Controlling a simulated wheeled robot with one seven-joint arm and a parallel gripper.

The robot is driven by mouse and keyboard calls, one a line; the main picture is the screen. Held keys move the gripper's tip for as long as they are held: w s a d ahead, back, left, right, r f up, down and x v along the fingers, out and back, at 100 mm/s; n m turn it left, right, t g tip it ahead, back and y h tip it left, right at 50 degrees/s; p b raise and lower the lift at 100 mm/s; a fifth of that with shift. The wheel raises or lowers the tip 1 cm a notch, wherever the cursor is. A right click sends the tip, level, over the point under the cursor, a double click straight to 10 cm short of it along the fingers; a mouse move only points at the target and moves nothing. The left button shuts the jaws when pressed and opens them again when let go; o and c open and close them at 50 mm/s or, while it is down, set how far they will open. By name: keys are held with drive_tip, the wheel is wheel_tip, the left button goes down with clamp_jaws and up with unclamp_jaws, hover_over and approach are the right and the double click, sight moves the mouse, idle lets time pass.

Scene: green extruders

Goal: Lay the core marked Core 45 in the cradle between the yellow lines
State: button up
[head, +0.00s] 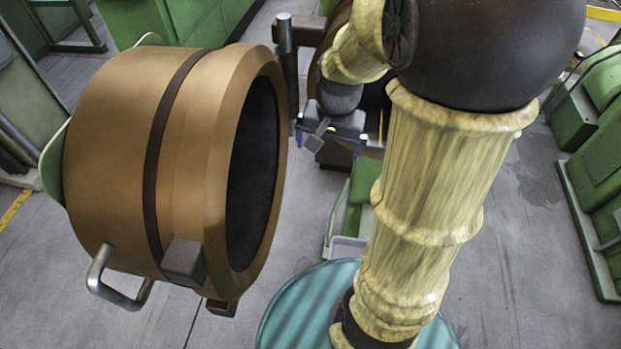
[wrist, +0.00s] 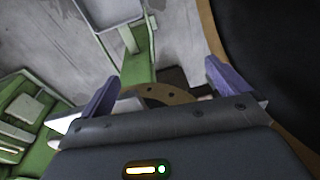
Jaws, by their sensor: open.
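My gripper (head: 331,132) is open in the head view, in front of a dark round opening with a brown rim. In the wrist view its two purple fingers (wrist: 163,85) stand wide apart with nothing held between them. Beyond them lies a curved brown piece with small holes (wrist: 168,95), partly hidden by the gripper body. No core marked Core 45 can be made out, and no label is readable. I cannot pick out the cradle; a short yellow line (head: 381,127) shows just right of the gripper.
A large brown drum (head: 120,150) with a dark bore and metal handle fills the left. A green stand with a grey plate (head: 347,243) is below the gripper; it also shows in the wrist view (wrist: 138,62). Green machines (head: 597,150) line the right. Grey floor (head: 510,260) is clear at lower right.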

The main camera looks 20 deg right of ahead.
drive_tip(key=s+a+f+n, duration=0.3)
drive_tip(key=s+a+n, duration=0.2)
drive_tip(key=a+n, duration=0.1)
drive_tip(key=shift+f+n+t, duration=0.3)
drive_tip(key=shift+n+t, duration=0.1)
drive_tip(key=shift+n, duration=0.1)
